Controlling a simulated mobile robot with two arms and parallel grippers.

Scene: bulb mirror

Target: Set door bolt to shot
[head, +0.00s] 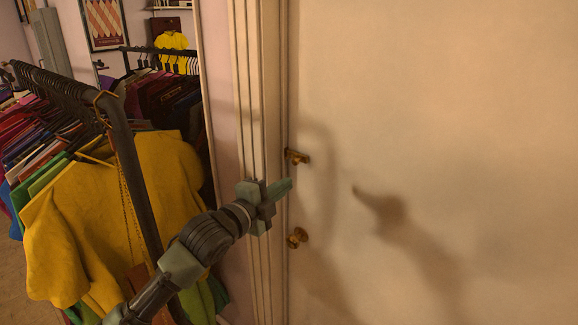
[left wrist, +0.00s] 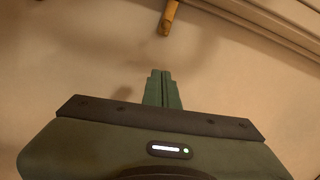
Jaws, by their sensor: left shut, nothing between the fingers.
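The pale door (head: 430,90) fills the right of the head view. Two small brass fittings sit near its left edge, an upper one (head: 297,156) and a lower knob-like one (head: 298,237). I cannot tell for sure which is the bolt, or whether it is shot. My left gripper (head: 289,185) is shut and empty, between the two fittings in height and closer to the upper one. In the left wrist view its shut fingers (left wrist: 162,88) point toward a brass piece (left wrist: 169,18), with a gap between. My right gripper is not in view.
A wooden door frame (head: 257,90) runs up beside the door's left edge. A dark clothes rack (head: 125,130) with a yellow shirt (head: 90,235) and other garments stands close to my left arm. The door face to the right is clear, with shadows on it.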

